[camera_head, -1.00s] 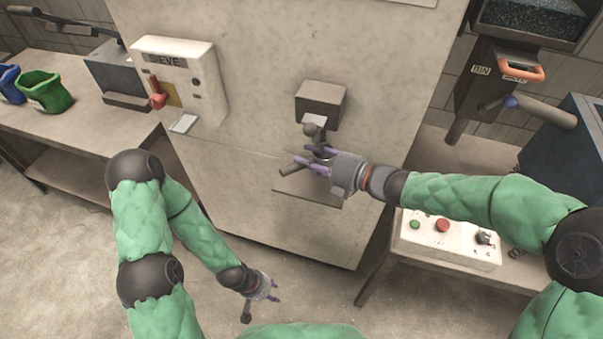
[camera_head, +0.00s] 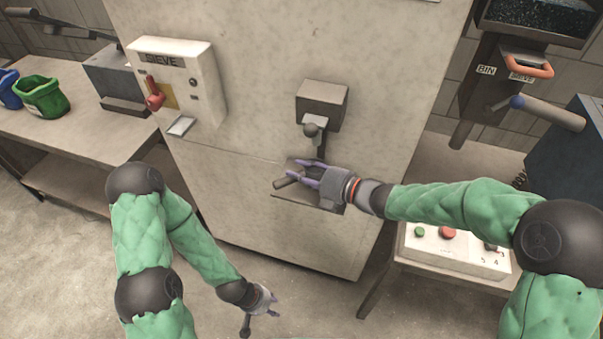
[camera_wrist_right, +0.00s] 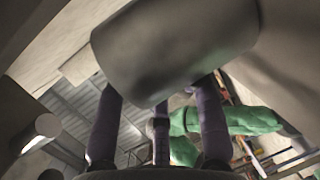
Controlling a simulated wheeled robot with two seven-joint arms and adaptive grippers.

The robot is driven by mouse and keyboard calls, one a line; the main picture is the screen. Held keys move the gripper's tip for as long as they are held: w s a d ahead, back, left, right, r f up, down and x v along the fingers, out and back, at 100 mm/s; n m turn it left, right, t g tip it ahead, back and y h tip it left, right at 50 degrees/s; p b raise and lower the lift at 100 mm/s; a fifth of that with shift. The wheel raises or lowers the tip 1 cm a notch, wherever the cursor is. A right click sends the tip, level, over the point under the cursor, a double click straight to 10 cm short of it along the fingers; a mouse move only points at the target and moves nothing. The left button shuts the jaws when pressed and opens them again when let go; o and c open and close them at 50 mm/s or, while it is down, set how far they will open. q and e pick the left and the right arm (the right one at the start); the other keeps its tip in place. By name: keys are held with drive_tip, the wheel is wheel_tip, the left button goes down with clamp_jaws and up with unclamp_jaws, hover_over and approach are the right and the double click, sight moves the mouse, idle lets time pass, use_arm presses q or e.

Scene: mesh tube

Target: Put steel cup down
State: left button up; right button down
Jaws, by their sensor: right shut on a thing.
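The steel cup shows as a plain grey cylinder (camera_wrist_right: 175,50) across the top of the right wrist view, between and beyond the purple fingers. My right gripper (camera_head: 308,171) is shut on it, just above the small shelf (camera_head: 327,205) on the front of the big machine. In the head view the fingers mostly hide the cup. I cannot tell whether its base touches the shelf. My left gripper (camera_head: 274,304) hangs low over the floor with its fingers apart and empty.
A dark dispenser box (camera_head: 321,103) with a ball-ended lever juts out above the shelf. A white sieve box (camera_head: 172,85) with a red lever is at left. A white button panel (camera_head: 455,248) stands on a low table at right. A bin chute (camera_head: 492,85) is behind.

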drive_tip(key=shift+f, duration=0.15)
drive_tip(key=c, duration=0.8)
unclamp_jaws()
drive_tip(key=shift+s+d+r, duration=0.1)
drive_tip(key=shift+d+r, duration=0.1)
drive_tip(key=shift+r, duration=0.1)
drive_tip(key=p+v, duration=0.3)
drive_tip(key=v, duration=0.7)
drive_tip(key=shift+d, duration=0.15)
drive_tip(key=shift+s+d, duration=0.45)
drive_tip(key=shift+d, duration=0.05)
